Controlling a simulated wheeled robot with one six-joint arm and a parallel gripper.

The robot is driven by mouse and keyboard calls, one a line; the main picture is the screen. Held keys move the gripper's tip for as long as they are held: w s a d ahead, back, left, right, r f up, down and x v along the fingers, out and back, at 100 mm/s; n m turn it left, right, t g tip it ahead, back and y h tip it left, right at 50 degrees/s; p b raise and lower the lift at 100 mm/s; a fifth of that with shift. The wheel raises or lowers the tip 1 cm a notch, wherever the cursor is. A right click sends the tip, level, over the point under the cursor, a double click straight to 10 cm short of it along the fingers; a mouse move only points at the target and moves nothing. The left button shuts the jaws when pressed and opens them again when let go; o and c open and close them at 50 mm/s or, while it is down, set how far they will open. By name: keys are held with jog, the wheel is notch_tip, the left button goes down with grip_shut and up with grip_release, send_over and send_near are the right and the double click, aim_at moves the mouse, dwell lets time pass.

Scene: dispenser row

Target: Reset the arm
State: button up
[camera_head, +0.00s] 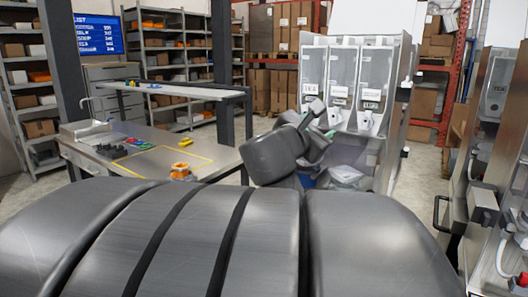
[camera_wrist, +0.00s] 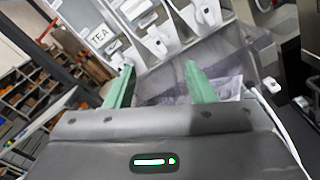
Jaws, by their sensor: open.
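My gripper (camera_wrist: 157,88) shows in the wrist view with its two green fingers apart and nothing visible between them. It is in front of the dispenser row, above a bin with a clear plastic liner. In the head view my arm reaches toward the dispensers, and its links mostly hide the gripper. The dispenser labelled TEA (camera_head: 312,80) is leftmost in the row, and it also shows in the wrist view (camera_wrist: 110,48). Two more white dispensers stand to its right, the middle one (camera_head: 340,85) and the right one (camera_head: 373,90).
A steel worktable (camera_head: 140,165) with small coloured items and an orange object (camera_head: 180,171) is at left. The lined bin (camera_head: 346,177) stands below the dispensers. A metal cabinet (camera_head: 485,200) with a handle is close at right. Shelving (camera_head: 175,60) and stacked boxes stand behind.

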aim_at(334, 118)
jog(key=x, duration=0.7)
jog(key=shift+d, duration=0.1)
jog(key=shift+s+r, duration=0.1)
